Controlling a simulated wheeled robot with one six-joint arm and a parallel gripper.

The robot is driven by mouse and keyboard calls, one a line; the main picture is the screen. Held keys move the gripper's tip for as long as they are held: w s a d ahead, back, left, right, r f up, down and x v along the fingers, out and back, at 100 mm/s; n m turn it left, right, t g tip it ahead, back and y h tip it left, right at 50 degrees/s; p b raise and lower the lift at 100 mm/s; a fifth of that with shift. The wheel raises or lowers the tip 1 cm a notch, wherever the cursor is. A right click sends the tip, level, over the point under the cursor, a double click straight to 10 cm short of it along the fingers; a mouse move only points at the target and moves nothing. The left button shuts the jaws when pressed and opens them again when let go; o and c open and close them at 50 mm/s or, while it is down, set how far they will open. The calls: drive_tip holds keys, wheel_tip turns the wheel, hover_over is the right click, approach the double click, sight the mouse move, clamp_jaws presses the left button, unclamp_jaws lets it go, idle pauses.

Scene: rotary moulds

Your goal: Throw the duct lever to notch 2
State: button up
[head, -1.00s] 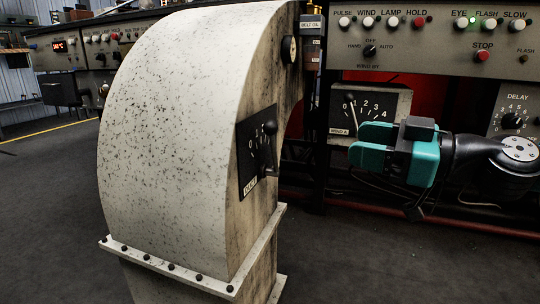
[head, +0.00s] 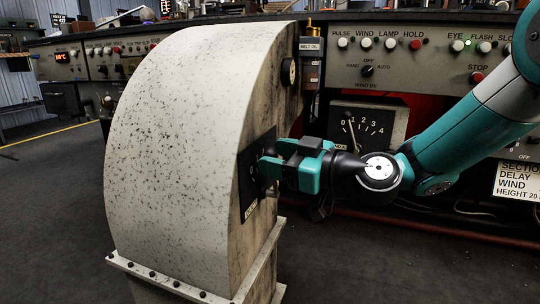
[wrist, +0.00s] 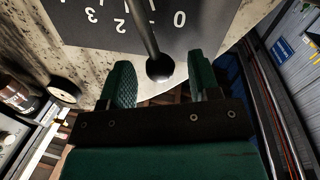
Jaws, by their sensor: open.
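The speckled pale duct (head: 175,140) stands at the left in the head view, with a dark numbered plate (head: 247,205) on its side. In the wrist view the plate (wrist: 78,28) shows 0, 2 and 3. The lever (wrist: 147,38) is a dark rod with a round knob (wrist: 160,68), lying between the 0 and the 2. My gripper (wrist: 161,76) is open, with one teal finger on each side of the knob and visible gaps. In the head view my gripper (head: 268,168) is at the plate and hides most of the lever.
A console (head: 420,63) with buttons runs behind. A dial gauge (head: 366,127) stands behind my gripper, right of the duct. A belt oil bottle (head: 311,68) is at the duct's upper right. Dark floor (head: 50,220) is clear at left.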

sight(262, 143)
drive_tip(key=shift+x, duration=0.9)
drive_tip(key=shift+c, duration=0.4)
clamp_jaws()
drive_tip(key=shift+w+r+p, duration=0.2)
drive_tip(key=shift+p, duration=0.1)
drive_tip(key=w+m+p, duration=0.1)
drive_tip(key=m+p, duration=0.1)
drive_tip(key=w+d+m+p, duration=0.1)
drive_tip(key=shift+w+r+g, duration=0.3)
drive_tip(key=shift+w+r, duration=0.05)
drive_tip(key=shift+r, duration=0.05)
drive_tip(key=shift+w+d+f+m+p, duration=0.2)
drive_tip(key=shift+w+m+p, duration=0.1)
drive_tip(key=shift+w+m, duration=0.1)
drive_tip(key=shift+o, duration=0.4)
unclamp_jaws()
